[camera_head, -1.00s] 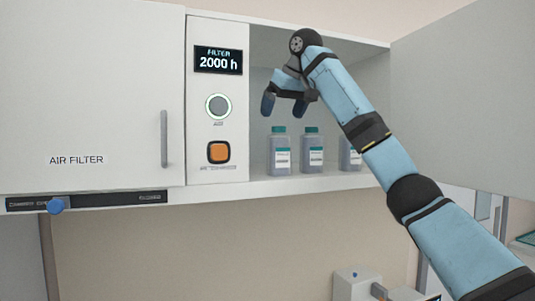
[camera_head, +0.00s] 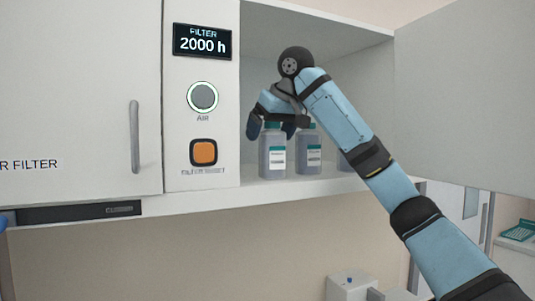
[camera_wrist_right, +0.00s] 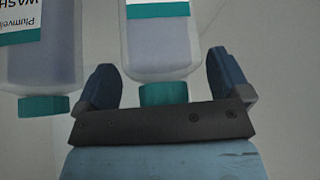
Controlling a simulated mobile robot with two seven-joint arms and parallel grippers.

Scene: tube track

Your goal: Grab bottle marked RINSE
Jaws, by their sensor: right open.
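Bottles with teal caps and white labels stand upright in the open cabinet. In the head view my right gripper (camera_head: 271,129) is open at the cap of the leftmost bottle (camera_head: 272,158). The neighbouring bottle (camera_wrist_right: 45,55) is marked WASH. I cannot read RINSE anywhere.
The cabinet's open door (camera_head: 465,100) stands at the right. Left of the bottles is a panel (camera_head: 204,120) with a display, a round button and an orange button. The shelf front edge (camera_head: 270,198) lies below the bottles.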

